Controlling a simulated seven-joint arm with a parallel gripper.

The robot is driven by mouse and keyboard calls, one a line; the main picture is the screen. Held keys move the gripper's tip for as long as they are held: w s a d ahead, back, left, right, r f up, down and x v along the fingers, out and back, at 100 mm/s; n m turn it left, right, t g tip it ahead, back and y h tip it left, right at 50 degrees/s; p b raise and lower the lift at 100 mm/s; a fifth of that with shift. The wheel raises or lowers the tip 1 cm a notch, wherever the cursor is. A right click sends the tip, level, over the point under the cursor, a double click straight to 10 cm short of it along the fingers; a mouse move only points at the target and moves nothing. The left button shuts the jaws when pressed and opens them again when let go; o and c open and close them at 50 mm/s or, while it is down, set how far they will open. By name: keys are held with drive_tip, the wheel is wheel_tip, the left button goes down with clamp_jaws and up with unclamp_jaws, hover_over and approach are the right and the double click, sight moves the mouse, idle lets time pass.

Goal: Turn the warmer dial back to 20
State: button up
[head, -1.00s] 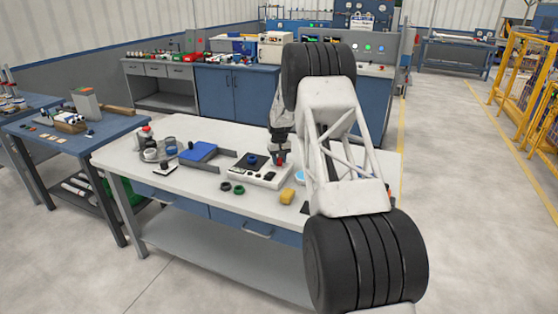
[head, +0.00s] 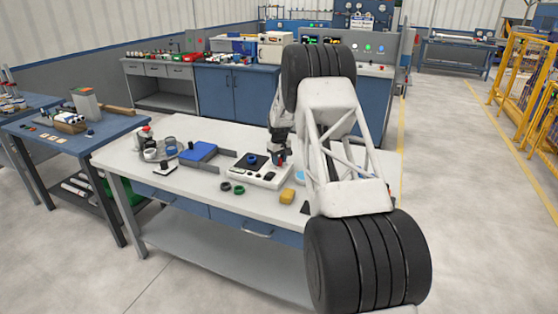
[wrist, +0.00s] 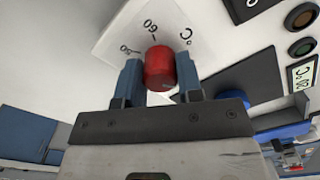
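The dial's pointer is not clear. A small display (wrist: 302,75) seems to read 20 °C. In the head view the white warmer (head: 238,172) stands on the bench with my gripper (head: 280,158) at its right end.
A blue box (head: 199,151) is left of the warmer. The front left bench top (head: 140,172) has free room.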

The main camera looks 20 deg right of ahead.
drive_tip(key=o, duration=0.4)
drive_tip(key=shift+r, duration=0.1)
drive_tip(key=shift+r, duration=3.85)
